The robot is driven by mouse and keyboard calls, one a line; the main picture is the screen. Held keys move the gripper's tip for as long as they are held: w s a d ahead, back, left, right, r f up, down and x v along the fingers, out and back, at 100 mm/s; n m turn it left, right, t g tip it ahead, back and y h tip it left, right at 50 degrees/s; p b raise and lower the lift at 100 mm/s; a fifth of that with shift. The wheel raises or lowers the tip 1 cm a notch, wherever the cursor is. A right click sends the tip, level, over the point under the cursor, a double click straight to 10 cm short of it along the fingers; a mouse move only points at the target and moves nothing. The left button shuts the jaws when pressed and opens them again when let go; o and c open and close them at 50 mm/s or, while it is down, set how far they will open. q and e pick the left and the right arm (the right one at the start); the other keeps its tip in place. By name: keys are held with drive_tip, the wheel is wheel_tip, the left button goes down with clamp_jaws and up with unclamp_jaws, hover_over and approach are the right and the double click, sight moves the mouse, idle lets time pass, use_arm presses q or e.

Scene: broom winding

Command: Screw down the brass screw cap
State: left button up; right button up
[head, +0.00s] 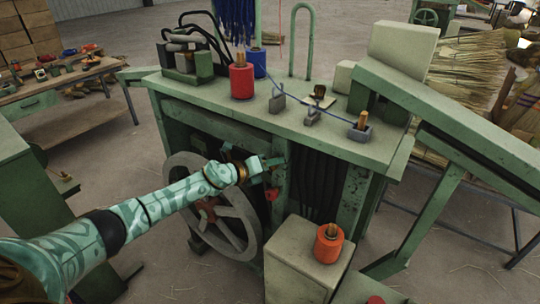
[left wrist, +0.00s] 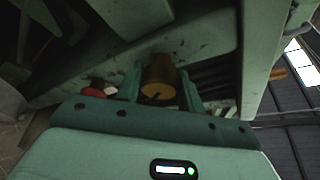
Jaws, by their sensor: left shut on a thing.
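The brass screw cap (left wrist: 158,82) is a short brass cylinder, seen in the left wrist view between the two green fingers of my left gripper (left wrist: 160,90). The gripper is shut on it, with a finger on each side. A green machine panel lies behind the cap; whether the cap touches it cannot be told. In the head view my left gripper (head: 272,166) is at the front of the green machine (head: 330,120), below its top edge, and the cap cannot be made out there. My right gripper is not in view.
A spoked handwheel (head: 233,222) stands just below my left forearm, and a red knob (head: 272,195) sits just under the gripper. A pale box (head: 290,262) with an orange spool (head: 328,243) stands in front. Red (head: 241,82) and blue (head: 257,62) spools stand on the machine top.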

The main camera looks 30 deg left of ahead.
use_arm(q)
drive_tip(key=m+y+p, duration=0.1)
drive_tip(key=m+p, duration=0.1)
drive_tip(key=p, duration=0.3)
drive_tip(key=shift+d+r+m+y, duration=0.1)
drive_tip(key=shift+m+y, duration=0.3)
drive_tip(key=shift+s+f+m+g+y+p, duration=0.1)
drive_tip(key=shift+f+m+g+y+p, duration=0.25)
drive_tip(key=shift+m+p, duration=0.4)
drive_tip(key=o, duration=1)
drive_tip(key=shift+r, duration=0.1)
